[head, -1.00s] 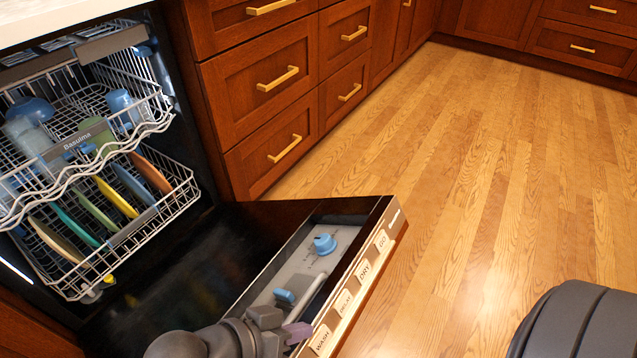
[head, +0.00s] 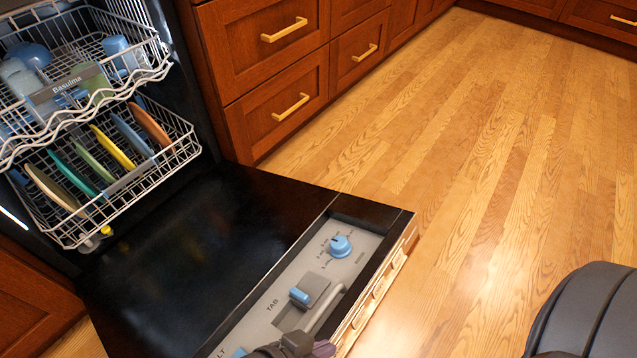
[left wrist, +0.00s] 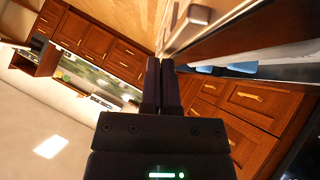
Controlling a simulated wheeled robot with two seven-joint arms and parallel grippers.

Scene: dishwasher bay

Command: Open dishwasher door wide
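The dishwasher door (head: 190,265) is dark inside and folded far down, close to flat, in the head view. Its far end carries a grey panel with a blue knob (head: 340,246) and a blue tab (head: 300,296). My left gripper (head: 305,347) is at the bottom of the head view, at the door's free edge and partly cut off by the frame. In the left wrist view its two dark fingers (left wrist: 162,75) lie side by side with no visible gap, beside the door edge (left wrist: 235,28). Contact with the door is unclear. My right gripper is not in view.
The upper rack (head: 80,100) and lower rack (head: 120,185) sit inside the dishwasher, with cups and coloured plates. Wooden drawers (head: 275,105) with brass handles stand beside it. The wooden floor (head: 500,170) to the right is clear.

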